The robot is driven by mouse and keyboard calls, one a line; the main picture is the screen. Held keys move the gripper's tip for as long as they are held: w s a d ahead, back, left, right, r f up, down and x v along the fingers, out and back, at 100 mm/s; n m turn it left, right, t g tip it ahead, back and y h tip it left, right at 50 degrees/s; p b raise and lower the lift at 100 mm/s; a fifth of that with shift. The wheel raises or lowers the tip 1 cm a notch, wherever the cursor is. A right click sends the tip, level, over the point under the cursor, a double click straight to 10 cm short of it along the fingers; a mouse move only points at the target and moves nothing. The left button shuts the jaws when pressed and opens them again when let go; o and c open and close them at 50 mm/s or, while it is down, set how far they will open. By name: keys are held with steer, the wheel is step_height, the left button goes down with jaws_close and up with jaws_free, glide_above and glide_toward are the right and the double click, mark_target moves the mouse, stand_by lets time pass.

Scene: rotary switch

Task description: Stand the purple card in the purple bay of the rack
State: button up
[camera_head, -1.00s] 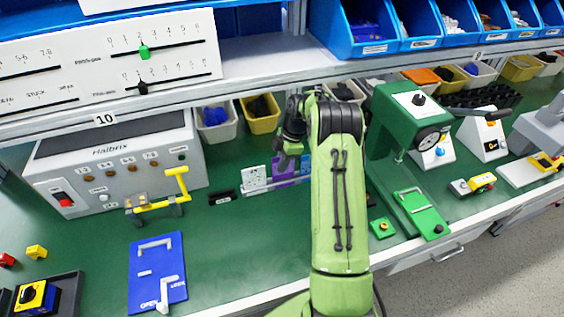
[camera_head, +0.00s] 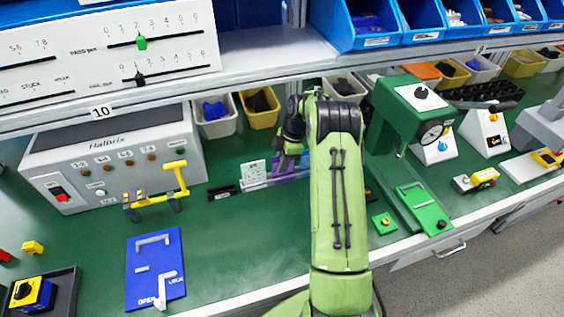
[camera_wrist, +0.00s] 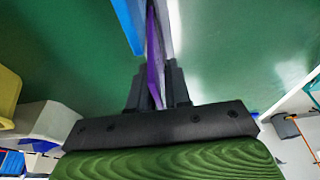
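The purple card (camera_wrist: 153,60) stands on edge between my two fingers in the wrist view. My gripper (camera_wrist: 158,88) looks shut on it, with a dark finger against each face. A purple patch (camera_head: 284,169) shows below my gripper (camera_head: 290,150) in the head view; I cannot tell whether it is the card or the purple bay. The low pale rack (camera_head: 256,185) is partly hidden by my arm. A white patterned card (camera_head: 255,170) stands at its left. In the wrist view, a blue panel (camera_wrist: 129,22) is close left of the purple card. The card's lower edge is not clear.
A small black block (camera_head: 222,192) lies left of the rack. The grey box with a yellow handle (camera_head: 115,165) is further left, and the green press (camera_head: 405,125) stands to the right. Bins (camera_head: 262,108) line the back.

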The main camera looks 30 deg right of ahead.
steer(key=o, duration=0.3)
steer(key=shift+o, duration=0.2)
steer(key=shift+r, duration=0.15)
steer(key=p+v, duration=0.4)
steer(key=v, duration=1.1)
steer(key=shift+r, duration=0.3)
steer(key=shift+r, duration=0.1)
